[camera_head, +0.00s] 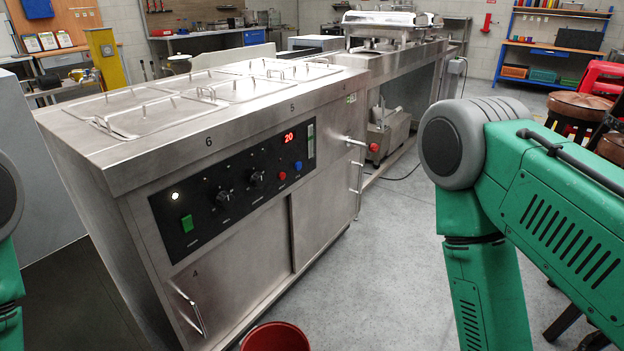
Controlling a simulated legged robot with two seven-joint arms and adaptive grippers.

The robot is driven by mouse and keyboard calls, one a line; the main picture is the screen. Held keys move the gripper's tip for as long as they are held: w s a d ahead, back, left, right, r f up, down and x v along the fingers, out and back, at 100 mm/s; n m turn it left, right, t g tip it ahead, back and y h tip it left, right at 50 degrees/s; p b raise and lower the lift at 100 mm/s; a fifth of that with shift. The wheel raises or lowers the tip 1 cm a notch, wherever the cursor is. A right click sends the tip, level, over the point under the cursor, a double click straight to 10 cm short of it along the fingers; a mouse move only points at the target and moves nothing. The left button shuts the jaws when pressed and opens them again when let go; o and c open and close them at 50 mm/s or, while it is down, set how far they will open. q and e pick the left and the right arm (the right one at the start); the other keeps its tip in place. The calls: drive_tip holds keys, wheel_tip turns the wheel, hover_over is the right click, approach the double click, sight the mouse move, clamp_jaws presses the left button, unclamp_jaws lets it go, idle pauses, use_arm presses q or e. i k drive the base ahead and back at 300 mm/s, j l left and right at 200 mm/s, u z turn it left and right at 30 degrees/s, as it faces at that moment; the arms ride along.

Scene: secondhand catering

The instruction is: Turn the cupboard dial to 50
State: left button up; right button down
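The steel cupboard unit (240,262) stands left of centre, with a slanted black control panel (205,240) on its front. Two black dials sit on the panel: a left dial (223,198) and a right dial (256,178). Their markings are too small to read, and I cannot tell which one is the cupboard dial. A red display (289,138) above them reads 20. A green switch (187,223) and a lit white lamp (175,196) are at the panel's left. Neither gripper is in view; only parts of my arms show at both sides, and nothing touches the dials.
A red button (282,176) and a blue button (298,166) sit right of the dials. A red-tipped tap (374,148) juts from the unit's right end. A red bucket (275,338) stands at the bottom centre. Floor (365,270) right of the unit is clear.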

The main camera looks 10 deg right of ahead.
sight(257, 181)
drive_tip(key=j+z, duration=0.15)
drive_tip(key=i+l+u, duration=0.25)
drive_tip(key=i+l, duration=0.2)
drive_tip(key=l, duration=0.25)
drive_tip(key=i+l+u, duration=0.15)
drive_tip(key=l, duration=0.25)
drive_tip(key=i, duration=0.05)
